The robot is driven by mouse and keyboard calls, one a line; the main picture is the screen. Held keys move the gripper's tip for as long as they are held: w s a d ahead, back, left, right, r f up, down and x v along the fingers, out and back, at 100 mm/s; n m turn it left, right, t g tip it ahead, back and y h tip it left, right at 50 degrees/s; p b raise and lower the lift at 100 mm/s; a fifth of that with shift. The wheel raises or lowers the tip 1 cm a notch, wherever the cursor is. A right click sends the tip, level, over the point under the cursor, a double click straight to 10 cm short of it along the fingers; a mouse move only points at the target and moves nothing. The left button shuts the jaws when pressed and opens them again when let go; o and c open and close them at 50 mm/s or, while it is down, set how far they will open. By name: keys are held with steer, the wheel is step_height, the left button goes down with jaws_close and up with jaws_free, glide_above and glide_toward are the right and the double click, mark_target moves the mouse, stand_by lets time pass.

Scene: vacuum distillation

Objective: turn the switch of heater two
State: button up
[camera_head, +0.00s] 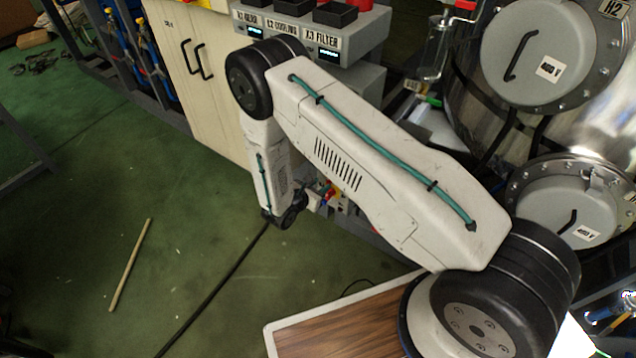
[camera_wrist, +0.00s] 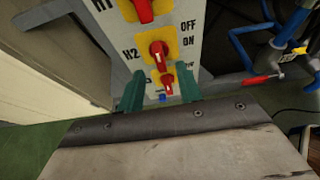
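In the wrist view, the heater two switch (camera_wrist: 157,54) is a red knob on a yellow plate, beside an H2 label (camera_wrist: 130,53) on a pale panel. The H1 switch (camera_wrist: 144,9) is above it, cut by the top edge. A smaller red knob (camera_wrist: 168,84) sits below it. My gripper (camera_wrist: 161,77) has its two teal fingers spread, pointing at the panel, with nothing between them touched that I can see. The H2 knob appears just beyond the fingertips; the depth gap is unclear. In the head view my arm mostly hides the panel.
Blue pipes and a red-handled valve (camera_wrist: 262,79) lie right of the panel. In the head view, a grey control box (camera_head: 310,40) and cream cabinet (camera_head: 196,75) stand behind my arm, with steel vessels (camera_head: 540,55) at right. Green floor at left is mostly open, with a stick (camera_head: 130,264).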

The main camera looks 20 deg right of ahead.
mark_target(328, 180)
steer(key=shift+x, duration=2.75)
jaws_close()
